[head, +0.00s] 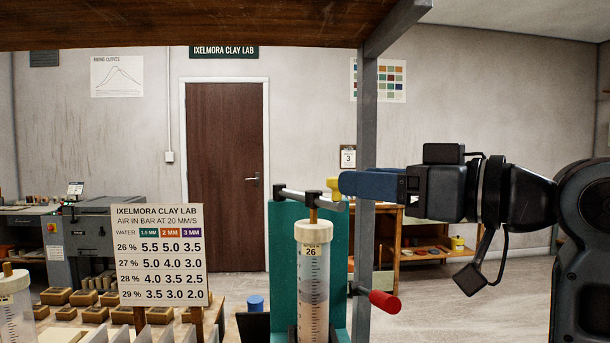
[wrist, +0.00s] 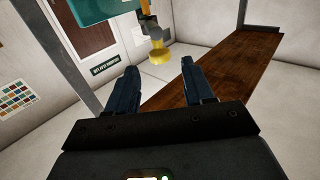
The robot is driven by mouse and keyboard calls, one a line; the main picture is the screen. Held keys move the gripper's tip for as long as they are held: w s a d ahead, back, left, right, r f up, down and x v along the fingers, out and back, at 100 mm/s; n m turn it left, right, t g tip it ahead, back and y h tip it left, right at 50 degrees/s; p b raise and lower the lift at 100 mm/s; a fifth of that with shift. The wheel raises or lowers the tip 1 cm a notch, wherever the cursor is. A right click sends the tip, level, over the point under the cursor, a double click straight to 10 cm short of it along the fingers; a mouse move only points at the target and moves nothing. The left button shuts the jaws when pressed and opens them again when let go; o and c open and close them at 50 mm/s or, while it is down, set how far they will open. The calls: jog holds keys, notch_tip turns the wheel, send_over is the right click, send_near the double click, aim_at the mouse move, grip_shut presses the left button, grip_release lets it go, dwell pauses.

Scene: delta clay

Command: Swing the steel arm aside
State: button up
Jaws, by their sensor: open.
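The steel arm (head: 302,196) lies across the top of a teal stand (head: 340,240), above a clear cylinder (head: 313,280) labelled 26. A yellow knob (head: 333,184) sits at the arm's right end. My gripper (head: 342,183) comes in level from the right, its blue fingertips beside the knob. In the wrist view my gripper (wrist: 158,66) is open, and the yellow knob (wrist: 160,55) shows between and just beyond the fingertips. The steel arm (wrist: 149,24) is partly seen there. I cannot tell whether a finger touches the knob.
A red-handled lever (head: 384,301) sticks out at the stand's lower right. A grey post (head: 365,150) and a wooden shelf (head: 190,22) frame the space. A printed board (head: 160,254) stands at left, near another cylinder (head: 15,310) and several small wooden boxes.

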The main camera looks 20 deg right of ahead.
aim_at(325, 198)
jog(key=p+x, duration=0.1)
jog(key=x, duration=0.6)
jog(key=shift+w, duration=0.1)
grip_shut()
dwell(0.4)
